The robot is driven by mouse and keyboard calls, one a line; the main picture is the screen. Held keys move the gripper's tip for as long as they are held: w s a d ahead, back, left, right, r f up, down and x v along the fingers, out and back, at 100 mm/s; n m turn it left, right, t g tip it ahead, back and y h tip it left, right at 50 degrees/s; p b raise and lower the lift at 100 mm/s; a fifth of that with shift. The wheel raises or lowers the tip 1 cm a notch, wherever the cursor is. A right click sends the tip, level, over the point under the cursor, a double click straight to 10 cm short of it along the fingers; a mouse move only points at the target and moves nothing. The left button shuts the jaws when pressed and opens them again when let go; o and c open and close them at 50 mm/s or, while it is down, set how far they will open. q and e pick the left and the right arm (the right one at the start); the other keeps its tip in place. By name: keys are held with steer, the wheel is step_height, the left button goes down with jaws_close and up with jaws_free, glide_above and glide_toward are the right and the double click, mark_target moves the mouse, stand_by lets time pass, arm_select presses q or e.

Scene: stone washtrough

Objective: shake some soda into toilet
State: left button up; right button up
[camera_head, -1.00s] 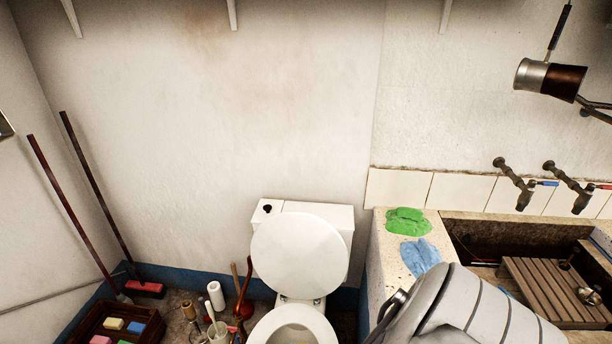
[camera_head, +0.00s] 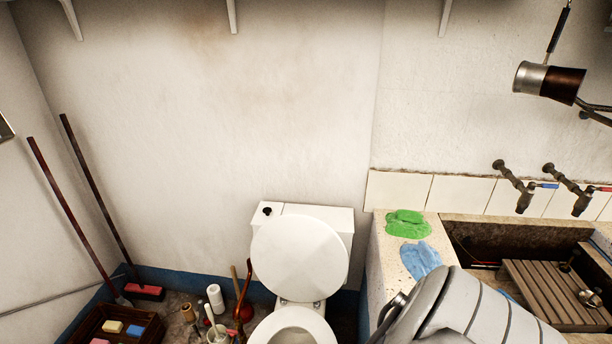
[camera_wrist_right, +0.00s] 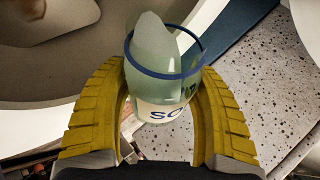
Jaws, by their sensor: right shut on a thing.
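The toilet (camera_head: 297,258) stands at the lower middle of the head view with its lid up and its bowl open, cut off by the bottom edge. In the right wrist view a pale curved rim and grey hollow, apparently the toilet bowl (camera_wrist_right: 60,105), lie behind and left of the gripper. My right gripper (camera_wrist_right: 165,92) is shut on the soda jar (camera_wrist_right: 160,108), a greenish see-through container with a blue rim and a label reading "SO". A pale pointed shape shows in its mouth; its contents are unclear. My left gripper is not in view.
The washtrough (camera_head: 480,236) is beyond. Brushes, a white roll (camera_head: 215,299) and a crate (camera_head: 85,328) crowd the floor left of the toilet.

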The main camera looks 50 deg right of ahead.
steer(key=shift+w+a+r+n+g+h, duration=0.1)
steer(key=shift+w+r+n+g+h, duration=0.25)
steer(key=shift+r+g, duration=0.3)
steer(key=shift+f, duration=0.1)
stand_by(1.2)
